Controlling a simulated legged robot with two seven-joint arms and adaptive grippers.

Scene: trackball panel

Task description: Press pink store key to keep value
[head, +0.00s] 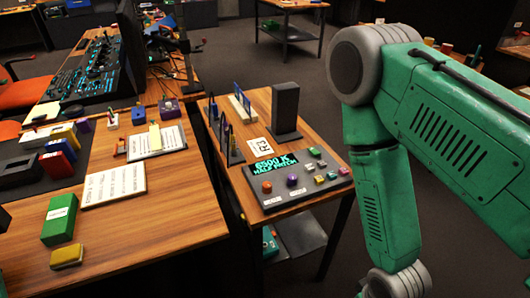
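The dark trackball panel (249,180) lies on a small wooden side table (232,198). Its screen (274,165) shows teal text with "6500 K" on the top line. My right arm comes in from the right, standing apart from the panel in the picture. Its gripper is below the frame. My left gripper is not in view.
Dark floor shows right of the side table.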

